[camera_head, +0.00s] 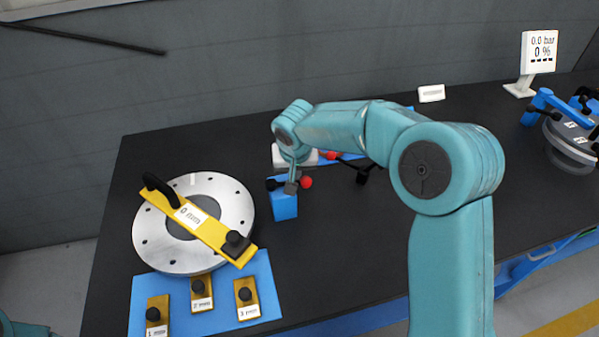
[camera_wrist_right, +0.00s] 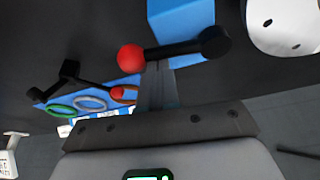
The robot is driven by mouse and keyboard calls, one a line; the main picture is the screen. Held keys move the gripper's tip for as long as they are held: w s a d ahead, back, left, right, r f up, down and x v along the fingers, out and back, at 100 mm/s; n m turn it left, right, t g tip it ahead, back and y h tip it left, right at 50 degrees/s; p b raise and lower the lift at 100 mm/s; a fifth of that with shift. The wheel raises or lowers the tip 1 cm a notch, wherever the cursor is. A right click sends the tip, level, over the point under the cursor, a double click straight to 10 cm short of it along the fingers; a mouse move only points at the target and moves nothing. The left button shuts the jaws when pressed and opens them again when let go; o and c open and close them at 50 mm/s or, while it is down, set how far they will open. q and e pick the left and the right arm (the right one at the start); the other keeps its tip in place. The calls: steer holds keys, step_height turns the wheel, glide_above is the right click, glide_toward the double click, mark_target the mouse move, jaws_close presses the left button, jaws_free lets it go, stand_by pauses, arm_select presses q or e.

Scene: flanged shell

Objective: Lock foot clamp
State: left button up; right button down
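A blue block (camera_head: 284,204) right of the round flange carries a black lever (camera_wrist_right: 178,50) with a red ball end (camera_wrist_right: 131,57); it looks like the foot clamp. In the right wrist view the lever lies sideways across the block (camera_wrist_right: 180,18), its thick black pivot at right. My right gripper (camera_head: 291,186) is at this lever in the head view, between the black pivot and the red ball (camera_head: 306,182). In the wrist view its grey fingers (camera_wrist_right: 157,85) reach the lever's shaft. Whether they grip it is unclear. My left gripper is outside the view.
A grey flanged disc (camera_head: 233,198) with a yellow bar (camera_head: 208,236) lies at left. Several small yellow knobbed plates rest on a blue mat (camera_head: 206,328) before it. A display (camera_head: 540,52) and another clamped disc (camera_head: 565,148) stand at right. The table middle is partly behind my arm.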

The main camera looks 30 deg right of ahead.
steer(key=m+b, duration=0.1)
steer(key=b, duration=0.1)
steer(key=s+m+h+b, duration=0.1)
steer(key=m+b, duration=0.1)
steer(key=s+a+m+g+b, duration=0.1)
steer(key=m+b, duration=0.1)
steer(key=shift+s+f+h, duration=0.2)
steer(key=shift+s+h, duration=0.05)
steer(key=shift+h, duration=0.05)
steer(key=shift+s+a+r+m+g+b, duration=0.1)
steer(key=shift+s+a+m+g+b, duration=0.25)
steer(key=shift+m+b, duration=0.5)
steer(key=shift+s+a+m+g+h, duration=0.15)
steer(key=shift+s+m, duration=0.05)
steer(key=shift+m, duration=0.35)
steer(key=shift+s+a+m+g+h, duration=0.1)
steer(key=shift+s+a+m+h, duration=0.05)
steer(key=shift+m, duration=0.35)
steer(key=m, duration=0.1)
steer(key=s+a+m, duration=0.1)
steer(key=shift+a+r+m+g, duration=0.1)
steer(key=shift+a+m+g, duration=0.2)
steer(key=shift+m+g, duration=0.1)
steer(key=shift+a, duration=0.2)
